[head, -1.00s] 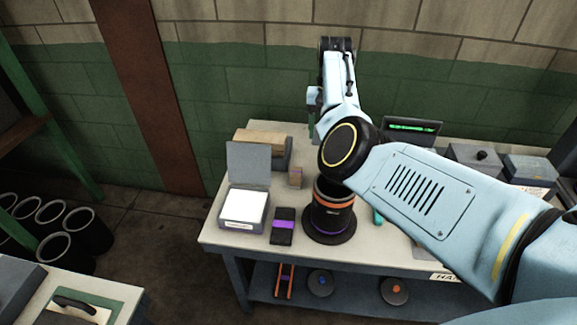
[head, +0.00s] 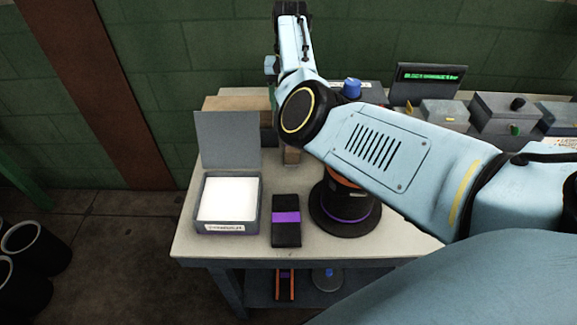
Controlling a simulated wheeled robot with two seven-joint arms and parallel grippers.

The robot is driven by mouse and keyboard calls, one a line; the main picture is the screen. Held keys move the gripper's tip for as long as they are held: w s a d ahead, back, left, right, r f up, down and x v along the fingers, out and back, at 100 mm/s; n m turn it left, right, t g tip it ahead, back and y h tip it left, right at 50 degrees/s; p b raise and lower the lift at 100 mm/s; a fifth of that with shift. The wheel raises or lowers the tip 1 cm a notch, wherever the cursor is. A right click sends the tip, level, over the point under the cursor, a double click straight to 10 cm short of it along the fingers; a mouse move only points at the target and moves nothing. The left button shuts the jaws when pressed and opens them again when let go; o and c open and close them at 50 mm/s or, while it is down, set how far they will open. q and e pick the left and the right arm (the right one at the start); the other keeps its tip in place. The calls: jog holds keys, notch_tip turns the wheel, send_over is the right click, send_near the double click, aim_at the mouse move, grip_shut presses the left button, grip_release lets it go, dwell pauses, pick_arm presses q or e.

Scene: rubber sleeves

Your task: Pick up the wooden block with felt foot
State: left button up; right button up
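A small wooden block (head: 292,156) stands on the workbench, just below my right arm's dark round joint, which hides its upper part. I cannot make out a felt foot on it. My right arm (head: 370,148) comes in from the right and reaches over the bench. My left gripper is not in view.
An open grey box (head: 228,227) with a white inside stands at the bench's left. A black case with a purple band (head: 286,221) and a round black stand (head: 345,217) are beside it. A longer wooden piece (head: 228,103) lies behind. A green-lit display (head: 428,80) stands at the back.

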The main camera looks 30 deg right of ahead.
aim_at(292, 152)
jog(key=f+b, duration=0.1)
jog(key=f, duration=0.2)
jog(key=f+b, duration=0.1)
jog(key=f, duration=0.3)
jog(key=s+f+b, duration=0.1)
jog(key=f, duration=0.3)
jog(key=shift+a, duration=0.25)
jog(key=shift+f, duration=0.15)
jog(key=f, duration=0.2)
jog(key=s+f+b, duration=0.1)
jog(key=f, duration=0.2)
jog(key=shift+f, duration=0.1)
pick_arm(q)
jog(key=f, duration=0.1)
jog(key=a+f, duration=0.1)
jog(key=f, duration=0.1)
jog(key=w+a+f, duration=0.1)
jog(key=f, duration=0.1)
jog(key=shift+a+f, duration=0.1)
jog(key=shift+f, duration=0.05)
pick_arm(e)
jog(key=c, duration=1.1)
